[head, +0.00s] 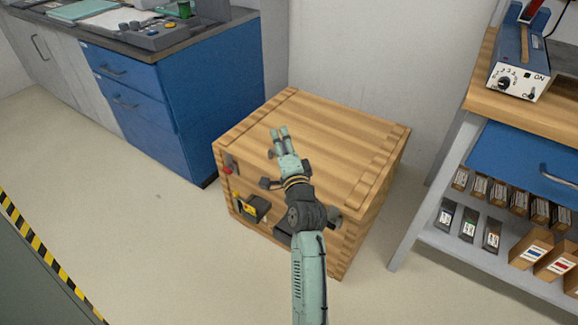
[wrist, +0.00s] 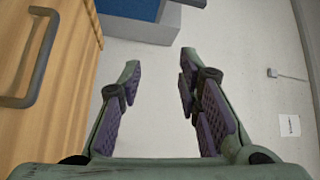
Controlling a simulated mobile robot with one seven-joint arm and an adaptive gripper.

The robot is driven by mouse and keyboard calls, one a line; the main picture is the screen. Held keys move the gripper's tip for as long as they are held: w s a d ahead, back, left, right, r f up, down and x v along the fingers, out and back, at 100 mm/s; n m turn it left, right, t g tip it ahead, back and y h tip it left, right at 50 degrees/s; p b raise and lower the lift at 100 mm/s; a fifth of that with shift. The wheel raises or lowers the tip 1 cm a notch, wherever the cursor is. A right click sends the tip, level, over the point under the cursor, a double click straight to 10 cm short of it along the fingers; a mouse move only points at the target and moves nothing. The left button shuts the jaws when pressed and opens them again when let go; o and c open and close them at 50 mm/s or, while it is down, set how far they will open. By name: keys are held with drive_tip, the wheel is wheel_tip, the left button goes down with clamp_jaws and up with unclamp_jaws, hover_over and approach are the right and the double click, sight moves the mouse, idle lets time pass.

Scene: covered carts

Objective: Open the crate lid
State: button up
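The wooden crate (head: 350,215) stands on the floor in the middle of the head view. Its slatted lid (head: 340,135) lies flat and closed on top. My gripper (head: 279,131) appears in front of the lid in the head view; its exact height above it is hard to tell. In the wrist view my gripper (wrist: 155,90) is open, with nothing between its fingers. There, a wooden surface (wrist: 75,85) with a dark bar handle (wrist: 32,58) lies left of the fingers, apart from them. My arm hides part of the crate's front.
A blue drawer cabinet (head: 165,105) stands left of the crate, close to it. A bench with shelves (head: 490,240) of small boxes stands at right. A wall is behind. Dark fittings (head: 250,207) stick out from the crate's front. The floor (head: 120,215) at left is clear.

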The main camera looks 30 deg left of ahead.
drive_tip(key=w+d+f+m+g+h+b, duration=0.1)
drive_tip(key=d+f+m, duration=0.1)
drive_tip(key=f, duration=0.5)
drive_tip(key=d+f+m+h, duration=0.1)
drive_tip(key=d+f+m, duration=0.1)
drive_tip(key=f, duration=0.5)
drive_tip(key=b+x, duration=0.2)
drive_tip(key=x, duration=0.9)
drive_tip(key=shift+c, duration=0.3)
clamp_jaws()
